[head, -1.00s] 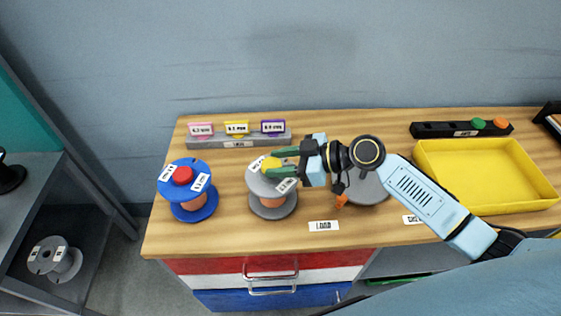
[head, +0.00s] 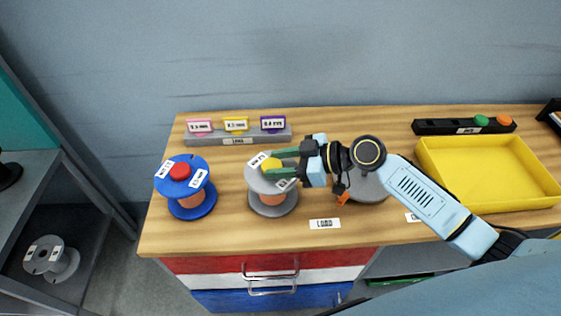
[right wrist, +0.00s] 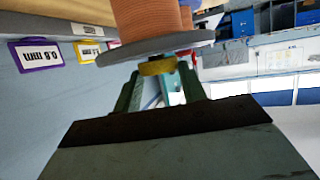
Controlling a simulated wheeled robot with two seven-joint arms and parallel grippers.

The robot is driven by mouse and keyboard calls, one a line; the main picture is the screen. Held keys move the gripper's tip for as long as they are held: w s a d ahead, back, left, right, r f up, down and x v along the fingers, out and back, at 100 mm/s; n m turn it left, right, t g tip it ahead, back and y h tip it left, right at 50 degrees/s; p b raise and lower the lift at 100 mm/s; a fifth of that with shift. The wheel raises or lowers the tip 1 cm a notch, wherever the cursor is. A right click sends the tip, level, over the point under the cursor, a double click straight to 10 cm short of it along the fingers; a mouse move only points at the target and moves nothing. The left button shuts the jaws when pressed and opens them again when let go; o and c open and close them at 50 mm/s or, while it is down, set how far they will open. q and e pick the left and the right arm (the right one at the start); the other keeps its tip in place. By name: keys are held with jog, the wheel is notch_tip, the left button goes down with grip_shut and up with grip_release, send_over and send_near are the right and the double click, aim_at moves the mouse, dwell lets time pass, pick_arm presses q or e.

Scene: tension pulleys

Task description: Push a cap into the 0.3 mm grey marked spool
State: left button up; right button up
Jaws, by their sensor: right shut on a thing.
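A grey spool (head: 265,198) with orange winding stands upright on the workbench, left of its middle. White labels lie on its top flange; their print is too small to read. My right gripper (head: 280,163) is over the spool, shut on a yellow cap (head: 270,164) at the middle of the top flange. The right wrist view shows the cap (right wrist: 158,68) between the fingers (right wrist: 160,90), close against the grey flange (right wrist: 155,47). I cannot tell how deep the cap sits. My left gripper is not in view.
A blue spool (head: 186,201) with a red cap (head: 180,171) stands to the left. Another grey disc (head: 372,191) is partly under my right arm. A grey rack (head: 225,137) holds coloured tags behind. A black holder (head: 447,127) and yellow tray (head: 430,157) are at right.

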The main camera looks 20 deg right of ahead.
jog(key=shift+f+b, duration=0.35)
jog(key=shift+f, duration=0.05)
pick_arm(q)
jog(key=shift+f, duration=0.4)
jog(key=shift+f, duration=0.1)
pick_arm(e)
jog(key=shift+s+f, duration=0.15)
jog(key=shift+f, duration=0.05)
jog(key=o, duration=1)
jog(key=shift+r, duration=0.1)
jog(key=shift+d, duration=0.25)
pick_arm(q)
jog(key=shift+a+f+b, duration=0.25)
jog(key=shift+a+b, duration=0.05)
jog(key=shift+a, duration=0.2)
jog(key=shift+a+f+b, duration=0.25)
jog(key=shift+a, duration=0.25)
pick_arm(e)
jog(key=shift+v, duration=6.45)
